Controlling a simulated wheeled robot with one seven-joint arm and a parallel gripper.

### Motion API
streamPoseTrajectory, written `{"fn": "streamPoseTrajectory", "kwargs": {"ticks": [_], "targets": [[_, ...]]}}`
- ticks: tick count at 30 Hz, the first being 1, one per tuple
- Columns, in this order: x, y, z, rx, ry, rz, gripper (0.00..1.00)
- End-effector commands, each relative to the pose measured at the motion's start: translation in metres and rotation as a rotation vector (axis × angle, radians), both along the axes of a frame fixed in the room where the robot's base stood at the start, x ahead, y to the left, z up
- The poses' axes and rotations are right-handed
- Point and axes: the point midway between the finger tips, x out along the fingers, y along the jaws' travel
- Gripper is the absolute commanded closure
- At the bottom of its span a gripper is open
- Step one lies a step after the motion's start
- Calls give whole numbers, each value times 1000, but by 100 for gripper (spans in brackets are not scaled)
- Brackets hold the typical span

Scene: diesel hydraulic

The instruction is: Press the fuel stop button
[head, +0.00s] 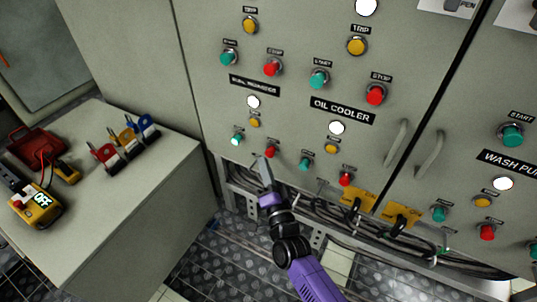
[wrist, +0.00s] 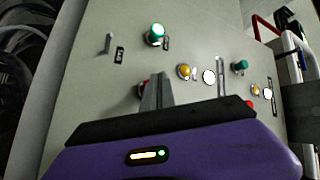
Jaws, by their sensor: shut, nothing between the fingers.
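The left cabinet door carries a column of buttons under a black label too blurred to read surely. Its lower group has a lit green button (head: 236,141), a yellow button (head: 254,122), a white lamp (head: 253,102) and a red button (head: 269,152). Whether this red button is the fuel stop is not legible. My gripper (head: 262,163) is shut and empty, its tip close beside that red button. In the wrist view, the fingers (wrist: 158,80) partly hide the red button (wrist: 142,91); I cannot tell whether they touch it. The lit green button (wrist: 155,34) shows above them.
The oil cooler group, with its red button (head: 345,179), is to the right. Door handles (head: 397,143), yellow clamps (head: 358,201) and cables lie right of my arm.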

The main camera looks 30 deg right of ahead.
Motion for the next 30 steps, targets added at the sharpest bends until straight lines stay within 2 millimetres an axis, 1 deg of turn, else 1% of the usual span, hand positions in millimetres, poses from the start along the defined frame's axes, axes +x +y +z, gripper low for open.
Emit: {"fn": "streamPoseTrajectory", "kwargs": {"ticks": [13,21,30], "targets": [[0,0,0,0,0,0,100],[5,-6,-1,-1,0,0,100],[5,-7,0,0,0,0,100]]}}
